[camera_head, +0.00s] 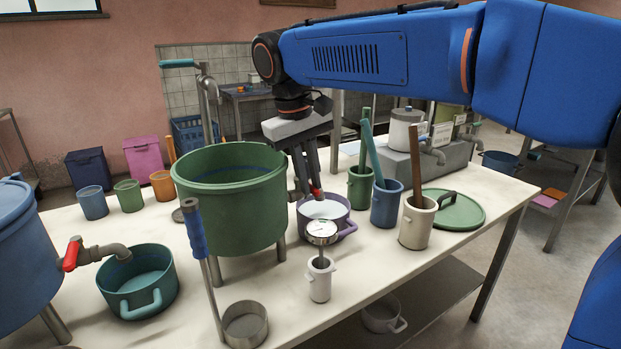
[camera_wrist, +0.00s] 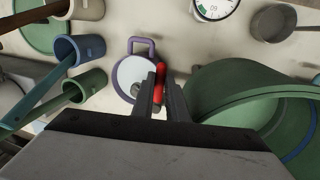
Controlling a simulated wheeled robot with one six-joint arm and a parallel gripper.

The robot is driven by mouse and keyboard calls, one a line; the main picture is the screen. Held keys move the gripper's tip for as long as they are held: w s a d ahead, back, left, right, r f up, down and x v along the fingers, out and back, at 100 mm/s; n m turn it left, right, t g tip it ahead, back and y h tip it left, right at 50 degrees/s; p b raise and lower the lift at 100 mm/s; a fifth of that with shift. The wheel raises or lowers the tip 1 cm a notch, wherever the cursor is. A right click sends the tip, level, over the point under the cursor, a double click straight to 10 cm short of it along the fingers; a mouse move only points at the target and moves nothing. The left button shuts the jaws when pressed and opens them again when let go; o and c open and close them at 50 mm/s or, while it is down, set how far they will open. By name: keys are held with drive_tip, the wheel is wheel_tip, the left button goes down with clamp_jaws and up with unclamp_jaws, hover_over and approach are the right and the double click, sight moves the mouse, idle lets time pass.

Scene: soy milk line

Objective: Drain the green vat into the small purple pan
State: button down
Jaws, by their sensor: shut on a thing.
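The green vat (camera_head: 230,205) stands on legs on the table, left of my gripper; it fills the right of the wrist view (camera_wrist: 235,85). The small purple pan (camera_head: 342,222) sits on the table to the vat's right, with white liquid inside. In the wrist view, the pan (camera_wrist: 117,72) lies under a grey spout end. My gripper (camera_head: 316,190) is shut on the red tap handle (camera_wrist: 160,78) over the pan's edge. Most of the tap is hidden behind the vat and my fingers.
A white cup with a dial thermometer (camera_head: 321,232) stands in front of the pan. Blue (camera_head: 386,205), green (camera_head: 361,188) and cream (camera_head: 416,225) tool holders stand to its right. A green lid (camera_head: 460,212) lies farther right. A ladle (camera_head: 245,325) stands in front of the vat.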

drive_tip(key=c, duration=1.7)
unclamp_jaws()
drive_tip(key=shift+c, duration=0.2)
wheel_tip(320, 180, up, 17)
drive_tip(key=s+a, duration=0.1)
drive_tip(key=a, duration=0.2)
drive_tip(key=shift+s, duration=0.4)
drive_tip(key=shift+d, duration=0.15)
drive_tip(key=s+d+f+m, duration=0.1)
drive_tip(key=s+d+f, duration=0.1)
drive_tip(key=d+f, duration=0.35)
drive_tip(key=s+d+f+m+t+y, duration=0.1)
drive_tip(key=s+d+f, duration=0.1)
drive_tip(key=d, duration=0.7)
drive_tip(key=s+d+f+m, duration=0.1)
drive_tip(key=d+f, duration=0.3)
drive_tip(key=d, duration=0.3)
drive_tip(key=s+d+f+m+t, duration=0.1)
drive_tip(key=s+d+f, duration=0.3)
drive_tip(key=f, duration=0.4)
drive_tip(key=s+d+f+m, duration=0.1)
drive_tip(key=s+d+f, duration=0.3)
drive_tip(key=s+f, duration=0.2)
drive_tip(key=s+d+f+m+t, duration=0.1)
drive_tip(key=s+d+f, duration=0.4)
drive_tip(key=f, duration=0.5)
drive_tip(key=shift+s+m+t+y, duration=0.25)
drive_tip(key=shift+m+t+y, duration=0.05)
drive_tip(key=shift+y, duration=0.1)
